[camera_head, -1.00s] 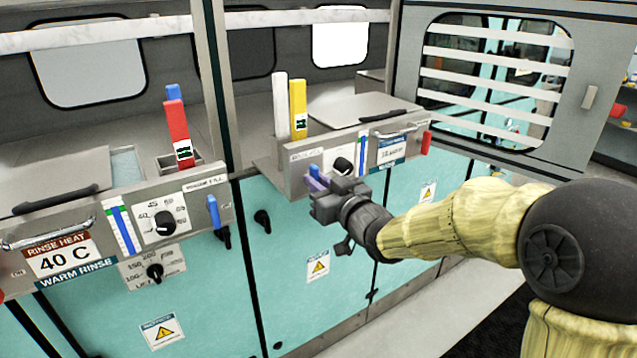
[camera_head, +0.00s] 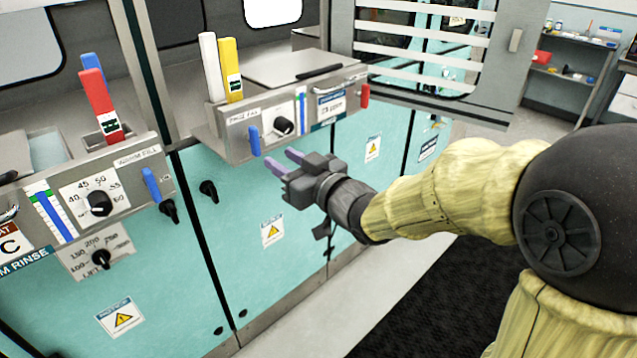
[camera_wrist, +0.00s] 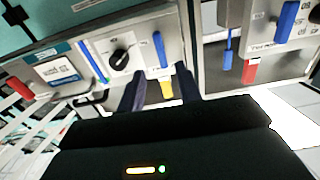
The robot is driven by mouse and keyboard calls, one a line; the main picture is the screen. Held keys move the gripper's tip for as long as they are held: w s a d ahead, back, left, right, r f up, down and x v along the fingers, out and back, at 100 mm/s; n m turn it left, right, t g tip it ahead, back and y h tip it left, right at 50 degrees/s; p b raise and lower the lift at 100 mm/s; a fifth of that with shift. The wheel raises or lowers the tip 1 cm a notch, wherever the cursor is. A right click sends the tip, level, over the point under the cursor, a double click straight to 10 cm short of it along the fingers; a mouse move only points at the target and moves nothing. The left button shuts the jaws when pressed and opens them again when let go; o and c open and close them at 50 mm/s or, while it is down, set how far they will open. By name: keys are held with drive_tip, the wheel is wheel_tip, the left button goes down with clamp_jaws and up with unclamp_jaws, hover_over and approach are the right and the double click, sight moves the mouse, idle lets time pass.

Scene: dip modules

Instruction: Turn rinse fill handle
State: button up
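A blue fill handle (camera_head: 254,140) hangs on the front panel of the farther module, left of a black knob, and points roughly down. A similar blue handle (camera_head: 151,185) is on the nearer module's panel. In the wrist view, where the panel looks upside down, that handle (camera_wrist: 160,50) shows beyond the gap between my fingers (camera_wrist: 158,90), apparently not touched.
A black knob (camera_head: 284,126) and a blue-green gauge strip (camera_head: 301,110) sit beside the farther handle. White (camera_head: 210,67) and yellow (camera_head: 231,70) levers stand above that panel. A red handle (camera_head: 365,96) is at its right end.

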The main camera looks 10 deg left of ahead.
drive_tip(key=v, duration=0.9)
drive_tip(key=shift+w+d+f, duration=0.1)
drive_tip(key=w+d+f+m+h, duration=0.3)
drive_tip(key=d+f+m+h, duration=0.3)
drive_tip(key=d+f+h, duration=0.5)
drive_tip(key=s+d+f+m+g+h, duration=0.3)
drive_tip(key=s+d+f+m+g, duration=0.1)
drive_tip(key=s+d+f+g, duration=0.7)
wheel_tip(320, 180, up, 14)
drive_tip(key=s+a+t+p, duration=0.1)
drive_tip(key=a+p, duration=0.1)
drive_tip(key=p, duration=1.2)
drive_tip(key=shift+t, duration=0.4)
